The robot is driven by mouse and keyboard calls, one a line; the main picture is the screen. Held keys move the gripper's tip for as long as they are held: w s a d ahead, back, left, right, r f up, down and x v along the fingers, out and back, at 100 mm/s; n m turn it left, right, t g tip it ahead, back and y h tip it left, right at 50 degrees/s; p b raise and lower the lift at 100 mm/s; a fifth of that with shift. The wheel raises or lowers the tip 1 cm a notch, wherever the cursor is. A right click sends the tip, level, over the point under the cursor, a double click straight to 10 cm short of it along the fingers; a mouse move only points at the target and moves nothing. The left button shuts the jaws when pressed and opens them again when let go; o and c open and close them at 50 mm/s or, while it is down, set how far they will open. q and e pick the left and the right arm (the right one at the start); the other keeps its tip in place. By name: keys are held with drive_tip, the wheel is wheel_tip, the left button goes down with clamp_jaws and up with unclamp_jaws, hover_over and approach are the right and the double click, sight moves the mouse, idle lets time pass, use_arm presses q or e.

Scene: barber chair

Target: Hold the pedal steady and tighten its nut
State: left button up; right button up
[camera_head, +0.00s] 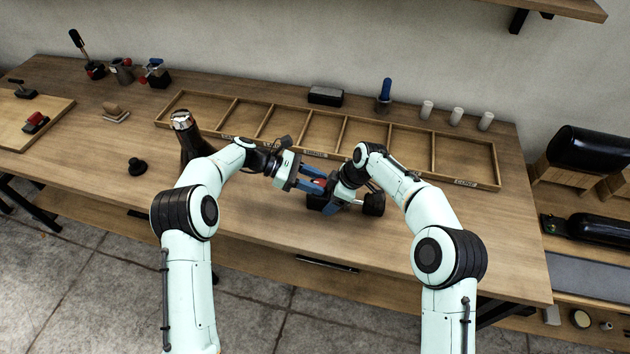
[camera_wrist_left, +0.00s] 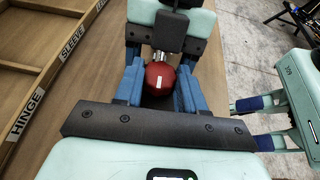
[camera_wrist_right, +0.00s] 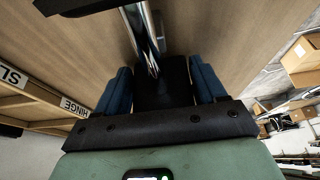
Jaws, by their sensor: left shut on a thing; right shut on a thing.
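The pedal is a black block (camera_wrist_right: 165,85) with a bright metal rod (camera_wrist_right: 146,38) in the right wrist view. My right gripper (camera_wrist_right: 165,92) is shut on the block, a blue finger on each side. In the head view, the rod (camera_head: 350,202) shows low over the bench, beside a dark round end (camera_head: 374,204). In the left wrist view, a red round piece (camera_wrist_left: 158,78) with a metal collar lies between the blue fingers of my left gripper (camera_wrist_left: 159,85), which is shut on it. I cannot tell whether this is the nut itself. The arms hide most of the join.
A divided wooden tray (camera_head: 432,150) with labels lies behind the grippers. A dark canister (camera_head: 188,140) stands by my left arm, and a black knob (camera_head: 138,167) lies left of it. White cylinders (camera_head: 457,116) stand at the back. The bench's front right is clear.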

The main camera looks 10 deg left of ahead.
use_arm(q)
drive_tip(key=o, duration=0.8)
drive_tip(key=v, duration=1.2)
drive_tip(key=shift+w, duration=0.1)
drive_tip(key=shift+r, duration=0.1)
use_arm(e)
drive_tip(key=o, duration=1.6)
drive_tip(key=shift+r, duration=0.1)
